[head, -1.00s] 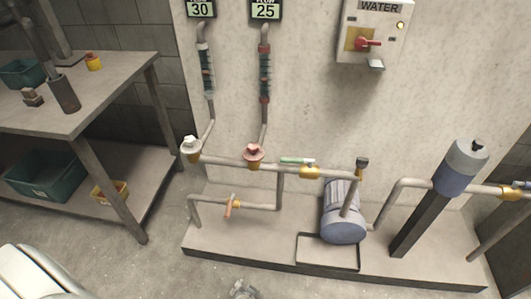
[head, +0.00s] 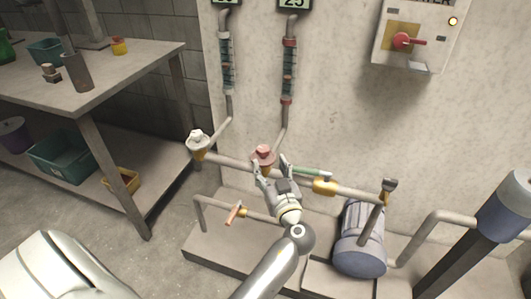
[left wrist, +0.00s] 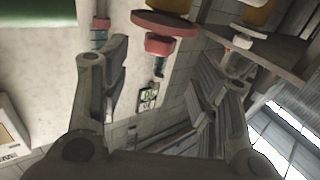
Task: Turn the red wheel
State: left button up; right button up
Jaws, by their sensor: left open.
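The red wheel (head: 263,155) sits on top of a brass valve on the pipe, below the right-hand gauge tube. My left gripper (head: 271,166) is open just in front of and below it, with one finger toward each side. I cannot tell whether a finger touches it. In the left wrist view the red wheel (left wrist: 165,24) is at the top, between the open fingers of my left gripper (left wrist: 176,60) but apparently beyond their tips. Nothing is held. My right gripper is not in view.
A white wheel (head: 197,140) stands on the pipe to the left. A green-handled valve (head: 311,172) is close to the right of my gripper. A pump motor (head: 360,240) stands on the plinth. A workbench (head: 110,90) is at the left. Open floor lies between bench and plinth.

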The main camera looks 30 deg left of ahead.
aim_at(261, 154)
pick_arm(q)
jog(key=x, duration=0.7)
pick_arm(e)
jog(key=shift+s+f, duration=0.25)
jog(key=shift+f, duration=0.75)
pick_arm(q)
jog(key=c, duration=1)
jog(key=shift+f+m+t+h, duration=0.1)
jog(key=shift+m+t+h, duration=0.4)
jog(key=shift+t, duration=0.1)
jog(key=shift+c, duration=0.2)
jog(key=shift+s+m+t+h, duration=0.1)
jog(key=shift+m+t+h, duration=0.2)
jog(key=shift+h, duration=0.1)
jog(key=shift+a+m+t+h, duration=0.1)
jog(key=shift+m+t+h, duration=0.2)
jog(key=shift+h, duration=0.1)
jog(key=shift+m+t+h, duration=0.6)
jog(key=shift+m+h, duration=0.1)
jog(key=shift+h, duration=0.2)
jog(key=shift+a+m+t+h, duration=0.1)
jog(key=shift+m+t+h, duration=0.45)
jog(key=shift+h, duration=0.25)
jog(key=shift+m+t+h, duration=0.35)
jog(key=shift+m+h, duration=0.4)
jog(key=shift+h, duration=0.25)
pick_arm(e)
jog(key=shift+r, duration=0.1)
